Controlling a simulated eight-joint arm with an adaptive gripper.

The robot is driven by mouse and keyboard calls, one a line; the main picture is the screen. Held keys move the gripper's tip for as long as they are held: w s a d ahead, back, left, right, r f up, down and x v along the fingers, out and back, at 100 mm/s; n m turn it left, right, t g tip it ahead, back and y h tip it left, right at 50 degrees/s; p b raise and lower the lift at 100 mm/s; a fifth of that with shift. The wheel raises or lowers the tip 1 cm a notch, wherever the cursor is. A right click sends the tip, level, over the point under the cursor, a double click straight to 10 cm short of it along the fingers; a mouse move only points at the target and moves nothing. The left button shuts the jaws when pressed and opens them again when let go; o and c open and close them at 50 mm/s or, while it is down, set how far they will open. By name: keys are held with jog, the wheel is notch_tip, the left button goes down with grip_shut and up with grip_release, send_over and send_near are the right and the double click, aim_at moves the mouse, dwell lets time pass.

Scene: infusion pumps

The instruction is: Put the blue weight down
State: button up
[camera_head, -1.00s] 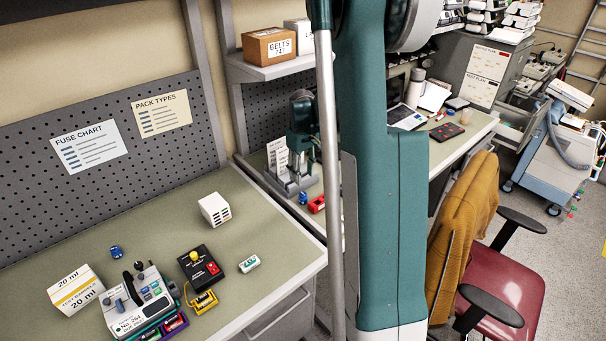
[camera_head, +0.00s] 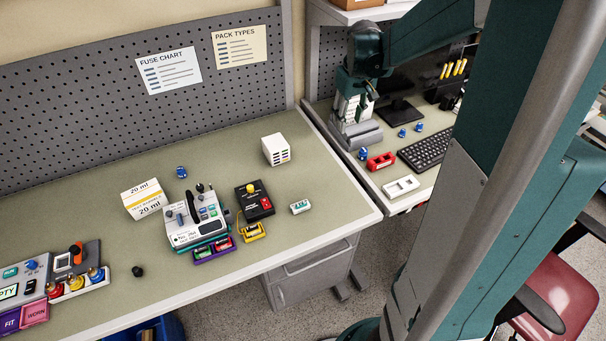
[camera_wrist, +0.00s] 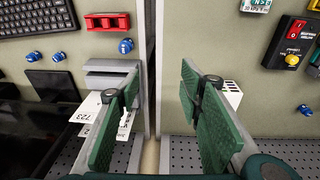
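My gripper (camera_wrist: 160,85) is open in the wrist view, its green fingers wide apart with nothing between them. In the head view my gripper (camera_head: 355,92) is above the left end of the right desk, by a grey stand. Small blue pieces lie on that desk: one (camera_head: 362,154) before the stand, also in the wrist view (camera_wrist: 125,46), and two (camera_head: 403,132) (camera_head: 419,127) near the keyboard. Another blue piece (camera_head: 181,172) lies on the left bench, behind the pump. I cannot tell which is the blue weight.
The grey stand (camera_wrist: 105,76) with printed cards is close to my left-hand finger. A gap separates the benches. A pump (camera_head: 197,222), a black box (camera_head: 254,203) and a white cube (camera_head: 276,149) stand on the left bench. Its right front is largely clear.

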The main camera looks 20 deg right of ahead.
jog(key=s+a+r+t, duration=0.2)
jog(key=s+a+r, duration=0.4)
jog(key=a, duration=0.4)
jog(key=s+a+r+t, duration=0.2)
jog(key=s+a+r, duration=0.2)
jog(key=s+a, duration=0.55)
jog(key=s+a+f+t, duration=0.1)
jog(key=s+a, duration=0.6)
jog(key=a, duration=0.1)
jog(key=shift+s+a+t+y, duration=0.3)
jog(key=shift+s+t, duration=0.1)
